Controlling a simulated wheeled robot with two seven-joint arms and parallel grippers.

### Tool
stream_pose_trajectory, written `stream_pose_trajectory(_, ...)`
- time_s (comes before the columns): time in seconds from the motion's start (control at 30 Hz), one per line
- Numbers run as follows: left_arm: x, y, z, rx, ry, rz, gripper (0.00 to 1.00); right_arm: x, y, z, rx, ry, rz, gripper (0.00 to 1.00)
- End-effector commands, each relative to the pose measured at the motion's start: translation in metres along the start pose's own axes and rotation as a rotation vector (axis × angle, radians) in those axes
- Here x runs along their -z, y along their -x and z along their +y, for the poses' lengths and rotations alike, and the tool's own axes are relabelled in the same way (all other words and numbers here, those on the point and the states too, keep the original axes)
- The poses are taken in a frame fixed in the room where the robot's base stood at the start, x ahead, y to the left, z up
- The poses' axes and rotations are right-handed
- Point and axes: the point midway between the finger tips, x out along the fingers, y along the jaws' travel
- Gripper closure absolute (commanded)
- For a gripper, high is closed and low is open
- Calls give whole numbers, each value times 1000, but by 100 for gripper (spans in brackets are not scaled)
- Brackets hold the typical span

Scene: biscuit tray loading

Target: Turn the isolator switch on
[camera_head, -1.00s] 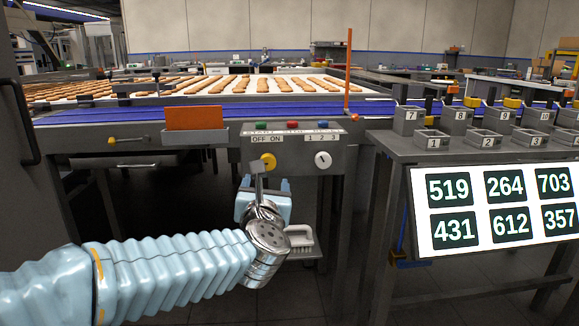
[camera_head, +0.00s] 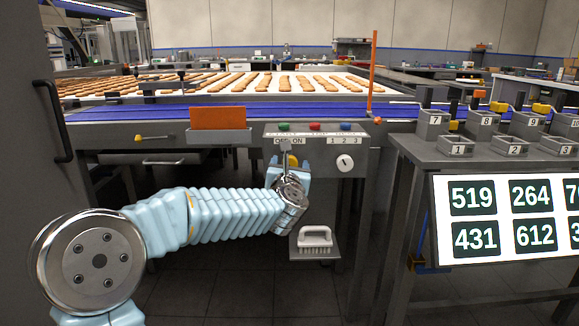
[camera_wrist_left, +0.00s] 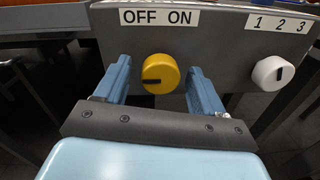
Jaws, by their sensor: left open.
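The isolator switch is a round yellow knob (camera_wrist_left: 161,74) on the front of a grey control box (camera_head: 322,166), below an OFF ON label (camera_wrist_left: 159,17). Its dark mark points left, on the OFF side. In the head view the knob (camera_head: 292,161) is partly hidden by my gripper. My left gripper (camera_head: 291,170) is open in front of the box. In the left wrist view its two blue fingers stand on the left and right of the knob, with gaps showing on both sides. My right gripper is not in view.
A white selector knob (camera_head: 345,163) marked 1 2 3 sits right of the switch. Green, red and blue buttons (camera_head: 315,127) top the box. A brush (camera_head: 314,238) lies on a small shelf below. A number board (camera_head: 505,218) stands at the right.

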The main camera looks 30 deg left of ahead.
Motion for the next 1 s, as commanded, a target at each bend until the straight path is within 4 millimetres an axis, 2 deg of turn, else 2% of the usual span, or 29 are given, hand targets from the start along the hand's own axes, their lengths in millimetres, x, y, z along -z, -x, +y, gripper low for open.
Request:
stream_pose_trajectory(0.03,0,0,0,0,0,0,32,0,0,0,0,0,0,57)
stream_pose_trajectory(0.4,0,0,0,0,0,0,86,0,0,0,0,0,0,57)
stream_pose_trajectory(0.73,0,0,-1,2,-53,4,86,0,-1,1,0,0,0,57)
stream_pose_trajectory(1.0,0,1,-1,4,-231,15,86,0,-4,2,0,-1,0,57)
